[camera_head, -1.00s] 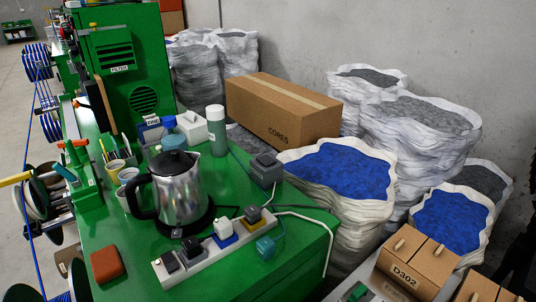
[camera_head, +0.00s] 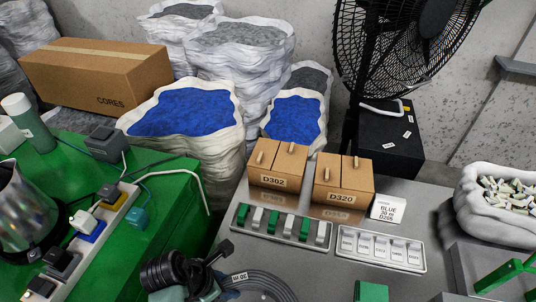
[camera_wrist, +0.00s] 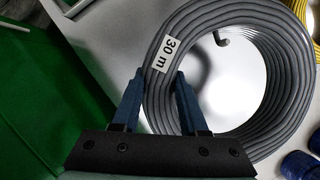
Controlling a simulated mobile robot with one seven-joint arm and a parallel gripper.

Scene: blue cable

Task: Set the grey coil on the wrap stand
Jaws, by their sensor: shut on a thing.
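The grey coil (camera_wrist: 283,88), a thick ring of cable with a white "30 m" label, lies on the grey table. In the wrist view, my gripper (camera_wrist: 158,78) has one blue finger outside the ring and one inside its hole, shut on the ring's left side. In the head view, the coil (camera_head: 265,284) shows at the bottom edge, partly cut off and beside my dark wrist. A green piece on a grey base (camera_head: 505,272) stands at the lower right; I cannot tell if it is the wrap stand.
Two boxes, D302 (camera_head: 277,167) and D320 (camera_head: 342,184), stand behind a tray of green and white pieces (camera_head: 280,226) and a labelled tray (camera_head: 380,250). A green bench (camera_head: 165,200) is left. A yellow coil (camera_wrist: 299,8) and blue items (camera_wrist: 300,165) lie near the grey coil.

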